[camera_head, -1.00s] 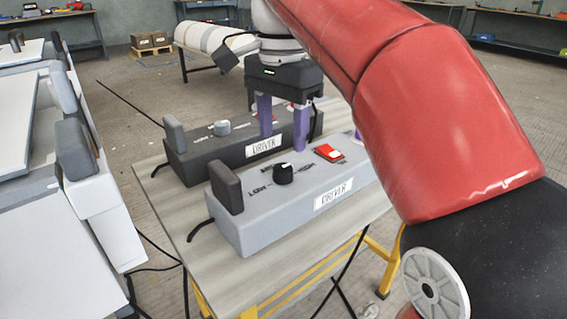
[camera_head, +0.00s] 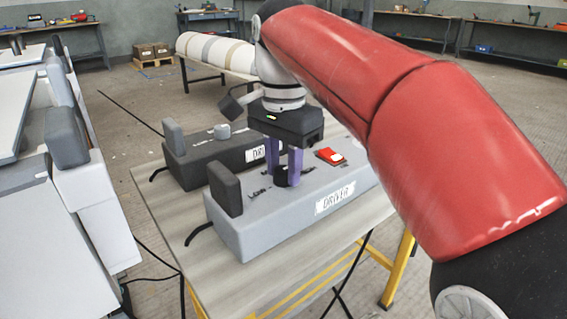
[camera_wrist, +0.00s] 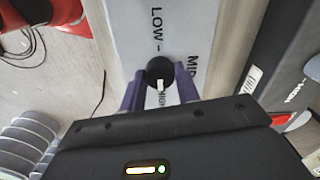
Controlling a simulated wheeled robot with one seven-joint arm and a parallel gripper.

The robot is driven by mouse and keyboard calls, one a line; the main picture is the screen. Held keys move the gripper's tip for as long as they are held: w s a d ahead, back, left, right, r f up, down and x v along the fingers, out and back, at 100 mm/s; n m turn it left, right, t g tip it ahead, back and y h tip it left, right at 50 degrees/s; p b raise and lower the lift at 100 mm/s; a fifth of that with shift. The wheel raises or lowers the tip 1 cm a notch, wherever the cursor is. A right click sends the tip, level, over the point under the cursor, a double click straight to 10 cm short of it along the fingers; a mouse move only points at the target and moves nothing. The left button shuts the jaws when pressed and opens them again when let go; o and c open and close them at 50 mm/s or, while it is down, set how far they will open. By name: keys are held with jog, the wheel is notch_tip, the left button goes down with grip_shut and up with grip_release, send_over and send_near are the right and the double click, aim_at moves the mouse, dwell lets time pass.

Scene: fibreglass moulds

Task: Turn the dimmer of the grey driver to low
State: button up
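The grey driver (camera_head: 285,221) is a light grey box on the table with a dark end block, a "DRIVER" label and a red rocker switch (camera_head: 330,156). Its dimmer is a black round knob (camera_wrist: 160,71) with a white pointer mark. In the wrist view the mark points down toward the "HIGH" print, away from "LOW". My gripper (camera_head: 284,181) points down over this driver. Its purple fingers (camera_wrist: 158,83) stand on both sides of the knob, very close to it, and look open. Contact is not clear. The fingers partly hide the knob in the head view.
A dark grey driver (camera_head: 205,168) with a light knob (camera_head: 221,131) lies just behind on the same table (camera_head: 170,225). White equipment (camera_head: 80,220) stands at the left, a wrapped roll (camera_head: 215,50) behind.

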jog(key=shift+c, duration=1.3)
